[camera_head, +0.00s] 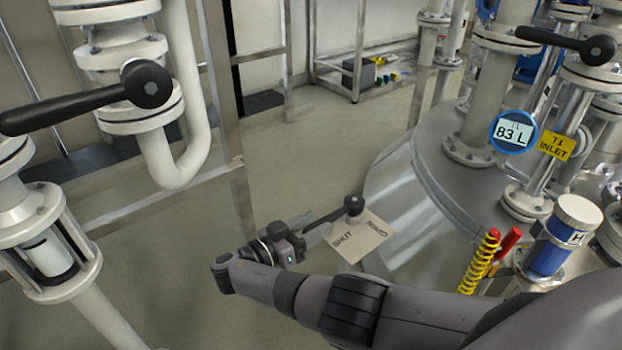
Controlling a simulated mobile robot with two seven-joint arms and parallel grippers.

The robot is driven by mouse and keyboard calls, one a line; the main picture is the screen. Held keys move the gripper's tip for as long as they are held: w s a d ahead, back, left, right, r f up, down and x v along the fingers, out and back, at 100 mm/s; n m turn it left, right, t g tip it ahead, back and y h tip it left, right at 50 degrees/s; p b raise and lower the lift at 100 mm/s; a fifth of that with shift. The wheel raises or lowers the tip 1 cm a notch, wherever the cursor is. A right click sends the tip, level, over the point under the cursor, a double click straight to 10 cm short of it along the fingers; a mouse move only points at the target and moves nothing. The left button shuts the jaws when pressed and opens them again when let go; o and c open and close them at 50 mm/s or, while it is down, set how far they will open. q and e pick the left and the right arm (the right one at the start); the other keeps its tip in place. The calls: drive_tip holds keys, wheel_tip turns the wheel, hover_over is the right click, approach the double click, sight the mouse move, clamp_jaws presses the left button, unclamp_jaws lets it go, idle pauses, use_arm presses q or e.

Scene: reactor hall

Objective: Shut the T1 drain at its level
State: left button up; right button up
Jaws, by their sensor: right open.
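A round blue-rimmed display (513,132) on the steel tank (415,215) reads 83 L, beside a yellow T1 INLET tag (556,144). Low in front of the tank is a pale plate (362,238) marked SHUT and what looks like OPEN. A black lever (338,212) with a round hub at the plate points left, toward my right gripper. My right gripper (316,232) is open, with its pale fingers around or beside the lever's free end; I cannot tell whether they touch it. No tag naming this lever as the drain is readable. My left gripper is out of view.
Other black valve levers stand at upper left (75,105) and upper right (565,43). A blue bottle with a white cap (560,235) and a yellow coil (479,262) are at right. A metal frame post (226,120) rises behind my gripper.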

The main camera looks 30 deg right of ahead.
wheel_tip(320, 180, up, 9)
drive_tip(key=p, duration=0.6)
drive_tip(key=shift+f, duration=0.15)
use_arm(q)
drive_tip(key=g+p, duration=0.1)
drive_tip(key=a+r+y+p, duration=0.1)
drive_tip(key=p, duration=0.1)
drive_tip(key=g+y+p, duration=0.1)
drive_tip(key=p, duration=0.1)
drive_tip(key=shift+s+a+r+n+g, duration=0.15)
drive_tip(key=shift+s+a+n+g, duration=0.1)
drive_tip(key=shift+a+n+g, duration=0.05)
use_arm(e)
wheel_tip(320, 180, up, 10)
drive_tip(key=shift+r, duration=0.25)
drive_tip(key=shift+f, duration=0.1)
